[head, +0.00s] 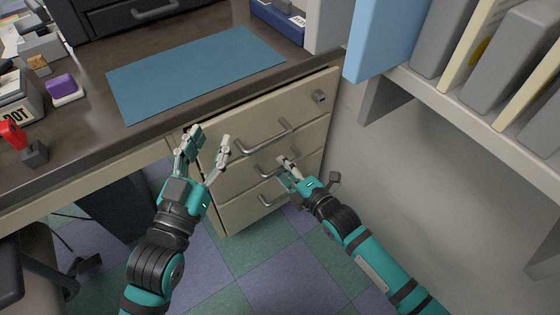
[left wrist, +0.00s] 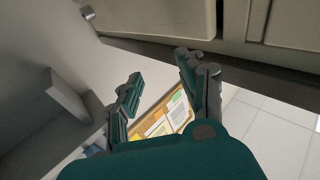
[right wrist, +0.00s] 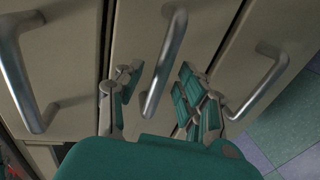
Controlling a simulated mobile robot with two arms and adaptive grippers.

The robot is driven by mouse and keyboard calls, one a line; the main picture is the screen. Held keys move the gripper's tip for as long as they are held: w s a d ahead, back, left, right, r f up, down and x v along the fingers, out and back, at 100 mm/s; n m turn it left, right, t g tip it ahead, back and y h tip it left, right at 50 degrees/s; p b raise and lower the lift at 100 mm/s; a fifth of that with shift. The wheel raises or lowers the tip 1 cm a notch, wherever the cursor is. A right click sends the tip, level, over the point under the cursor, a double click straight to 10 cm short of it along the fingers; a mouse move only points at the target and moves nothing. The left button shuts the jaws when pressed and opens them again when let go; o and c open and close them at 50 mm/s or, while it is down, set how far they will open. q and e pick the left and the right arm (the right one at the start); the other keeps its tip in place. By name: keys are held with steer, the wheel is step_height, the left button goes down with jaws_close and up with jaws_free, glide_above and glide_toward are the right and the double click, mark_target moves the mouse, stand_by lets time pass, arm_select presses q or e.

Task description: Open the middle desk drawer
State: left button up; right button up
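The desk's drawer stack has three beige fronts, each with a metal bar handle. The middle drawer (head: 240,175) looks shut. Its handle (right wrist: 168,65) stands upright in the centre of the right wrist view, with the top and bottom drawers' handles on either side. My right gripper (head: 287,170) is open at the middle handle. In the right wrist view its fingers (right wrist: 155,95) are apart, with the handle between them in the picture; contact cannot be told. My left gripper (head: 207,143) is open and empty by the desk edge, left of the top drawer's handle (head: 265,135).
The desktop carries a blue mat (head: 195,72), a purple-topped item (head: 61,86) and a red-handled stamp (head: 13,134). A shelf (head: 470,105) with binders overhangs at the right. The tiled floor (head: 255,265) below the drawers is clear.

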steer(key=shift+w+a+f, duration=0.1)
steer(key=shift+w+a, duration=0.2)
steer(key=shift+w, duration=0.1)
arm_select(q)
steer(key=shift+w+r+t, duration=0.25)
steer(key=shift+r+t, duration=0.35)
steer(key=shift+r, duration=0.3)
arm_select(e)
steer(key=shift+c, duration=0.3)
jaws_close()
arm_select(q)
steer(key=shift+a, duration=0.1)
steer(key=shift+w+f, duration=0.1)
